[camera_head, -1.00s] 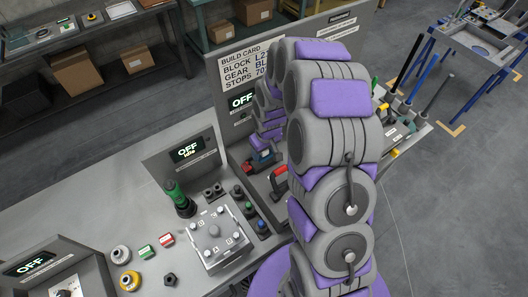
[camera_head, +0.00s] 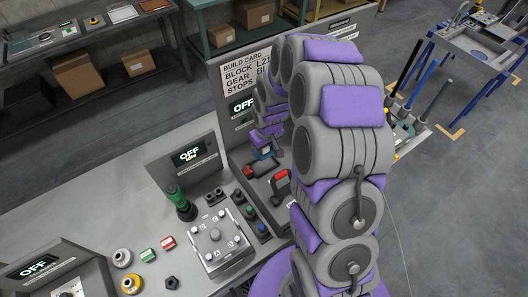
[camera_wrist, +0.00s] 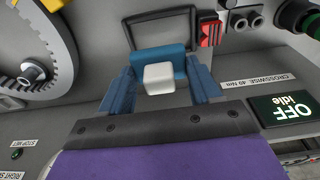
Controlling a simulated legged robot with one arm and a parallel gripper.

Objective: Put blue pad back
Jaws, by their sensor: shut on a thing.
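The blue pad (camera_wrist: 150,54) is in the wrist view, a blue block with a white block (camera_wrist: 158,78) on its near side. My gripper (camera_wrist: 160,88) has its two blue fingers on either side of these, shut on the blue pad. A dark rectangular frame stands just behind the pad; I cannot tell whether they touch. In the head view my gripper (camera_head: 265,152) is low over the bench beside the upright panel, partly hidden by my arm. The pad cannot be made out clearly there.
A large gear (camera_wrist: 30,70) is at the left in the wrist view. A red clip-like part (camera_wrist: 210,30) and a screen reading OFF Idle (camera_wrist: 285,115) are at the right. In the head view, a red handle (camera_head: 279,182) and a grey button box (camera_head: 217,237) stand near my arm.

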